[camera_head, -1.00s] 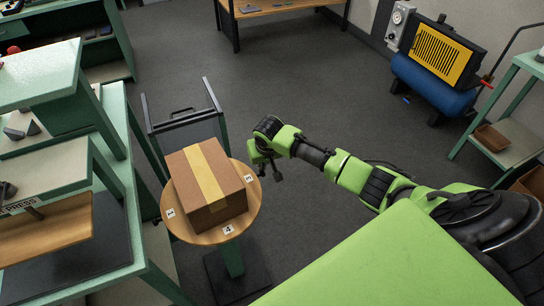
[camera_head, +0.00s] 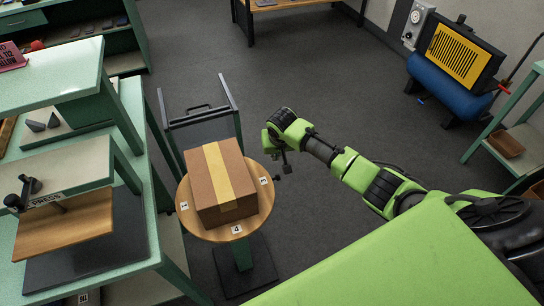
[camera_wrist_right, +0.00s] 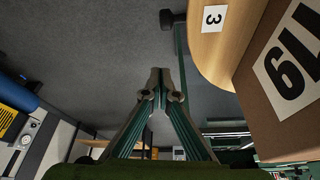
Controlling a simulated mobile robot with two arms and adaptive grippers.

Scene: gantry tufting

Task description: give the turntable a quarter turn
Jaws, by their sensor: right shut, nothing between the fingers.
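The turntable (camera_head: 207,231) is a round wooden disc on a green post, with number labels 1, 4 and 3 along the visible rim. A brown cardboard box (camera_head: 205,190) with a tan tape strip sits on it. My right gripper (camera_head: 284,174) is shut and empty, just off the disc's right edge near label 3. In the right wrist view the closed fingertips (camera_wrist_right: 160,78) point toward the floor area, left of the disc edge (camera_wrist_right: 206,62) with label 3. The box (camera_wrist_right: 262,95) there shows a printed label. I see no contact with the disc. My left gripper is out of view.
A green bench with a press (camera_head: 62,228) stands to the left of the turntable. A dark-framed cart (camera_head: 202,120) is just behind it. Open grey floor (camera_head: 330,80) lies behind and right. A blue tank (camera_head: 440,88) stands at the far right.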

